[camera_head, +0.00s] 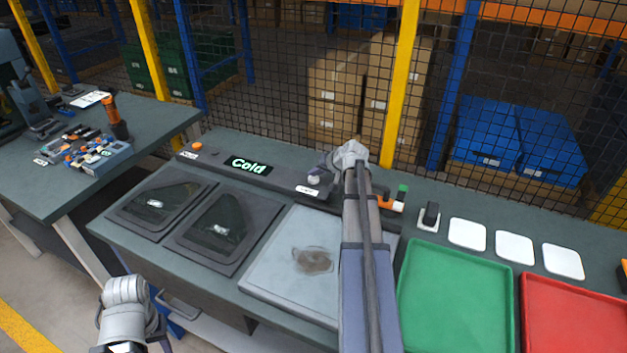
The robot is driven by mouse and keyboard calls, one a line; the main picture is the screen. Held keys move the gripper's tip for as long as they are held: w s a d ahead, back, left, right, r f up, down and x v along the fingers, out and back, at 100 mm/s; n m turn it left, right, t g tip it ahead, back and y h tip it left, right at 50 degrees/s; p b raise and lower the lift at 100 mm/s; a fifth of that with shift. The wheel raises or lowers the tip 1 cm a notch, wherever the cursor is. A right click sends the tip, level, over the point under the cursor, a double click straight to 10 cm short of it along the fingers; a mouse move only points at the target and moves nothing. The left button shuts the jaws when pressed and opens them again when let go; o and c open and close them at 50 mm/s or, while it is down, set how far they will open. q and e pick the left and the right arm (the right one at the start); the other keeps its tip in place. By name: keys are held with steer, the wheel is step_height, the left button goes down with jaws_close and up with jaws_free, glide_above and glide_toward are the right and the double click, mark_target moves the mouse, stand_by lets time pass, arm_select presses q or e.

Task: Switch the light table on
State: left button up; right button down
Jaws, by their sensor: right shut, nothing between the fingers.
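The light table is probably the pale grey flat panel (268,254) in the middle of the bench, with a dark brownish piece (312,260) on it; its surface looks dull. Behind it runs a dark control strip (225,164) with a display reading "Cold" (248,166), an orange button (197,146) at its left end and a small round pale knob (314,179) above a white label. My right gripper (322,167) is shut and empty, close beside the knob; contact cannot be told. My left arm's end (127,315) is low at the left, its fingers unclear.
Two dark trays (225,230) with dark panes lie left of the panel. A green tray (456,295), a red tray (575,315) and white squares (467,233) are at the right. A wire-mesh fence stands behind. A side table (60,185) holds tools.

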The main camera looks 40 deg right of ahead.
mark_target(315, 180)
steer(key=shift+f+b, duration=0.5)
stand_by(0.8)
steer(key=shift+r, duration=0.15)
steer(key=shift+r+p, duration=0.75)
steer(key=shift+p, duration=0.2)
step_height(315, 180, up, 5)
steer(key=p, duration=0.5)
steer(key=shift+r, duration=0.1)
stand_by(0.6)
